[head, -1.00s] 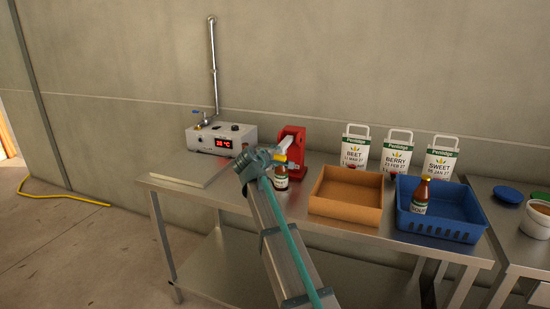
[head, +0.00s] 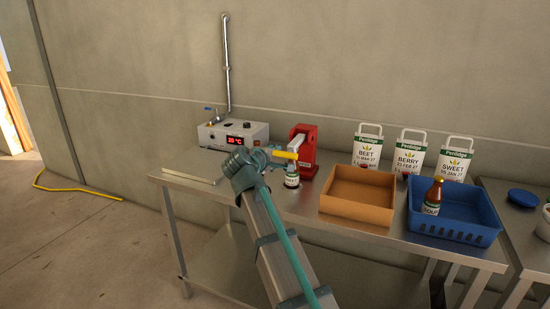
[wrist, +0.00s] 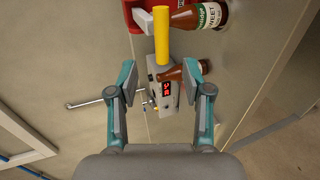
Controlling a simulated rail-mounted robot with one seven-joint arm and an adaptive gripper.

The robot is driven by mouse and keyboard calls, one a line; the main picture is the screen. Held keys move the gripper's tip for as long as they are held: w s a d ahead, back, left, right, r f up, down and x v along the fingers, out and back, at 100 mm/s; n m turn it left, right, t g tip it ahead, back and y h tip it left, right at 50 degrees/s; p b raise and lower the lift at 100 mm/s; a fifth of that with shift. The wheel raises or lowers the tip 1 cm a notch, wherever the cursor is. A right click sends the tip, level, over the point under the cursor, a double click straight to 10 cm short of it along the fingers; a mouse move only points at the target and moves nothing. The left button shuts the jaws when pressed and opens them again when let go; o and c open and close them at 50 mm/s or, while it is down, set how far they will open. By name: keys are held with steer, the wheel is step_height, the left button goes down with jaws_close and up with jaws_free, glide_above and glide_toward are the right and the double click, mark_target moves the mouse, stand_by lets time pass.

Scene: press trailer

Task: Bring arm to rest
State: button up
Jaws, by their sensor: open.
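My arm rises from the bottom of the head view, with its wrist (head: 250,165) above the steel table. In the wrist view my gripper (wrist: 159,72) is open, its two teal and grey fingers apart. A yellow handle (wrist: 161,35) of the red press (head: 305,150) lies just beyond the fingertips. A brown bottle labelled SWEET (wrist: 208,17) is beside the press, and a labelled bottle (head: 292,180) stands at the press in the head view. Another brown bottle shape (wrist: 172,73) shows between the fingers, partly hidden by the right one. My fingertips are hard to make out in the head view.
A grey box with a red display (head: 235,140) stands at the table's back left. To the right are an empty-looking brown box (head: 358,195) and a blue crate (head: 453,228) holding a bottle. A yellow hose (head: 75,189) lies on the floor.

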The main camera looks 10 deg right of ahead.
steer(key=s+d+f+m+g+y, duration=0.1)
steer(key=s+f+m+g, duration=0.35)
steer(key=f, duration=1.05)
steer(key=s+f+m+g+y+p, duration=0.1)
steer(key=s+f+g+y, duration=0.1)
steer(key=s+f, duration=0.95)
steer(key=s+d+f+m+g+y, duration=0.1)
steer(key=s+f+m+g, duration=0.15)
steer(key=f, duration=1.55)
steer(key=s+d+f+m+g+y, duration=0.2)
steer(key=s+f+g, duration=0.3)
steer(key=s+f, duration=1)
steer(key=s+d+f+m+g+p, duration=0.1)
steer(key=s+f, duration=0.3)
steer(key=s, duration=0.9)
steer(key=s+d+f+m+g+y+p, duration=0.1)
steer(key=s+f+g, duration=0.3)
steer(key=s, duration=0.9)
steer(key=shift+s+d, duration=0.4)
steer(key=shift+d, duration=0.25)
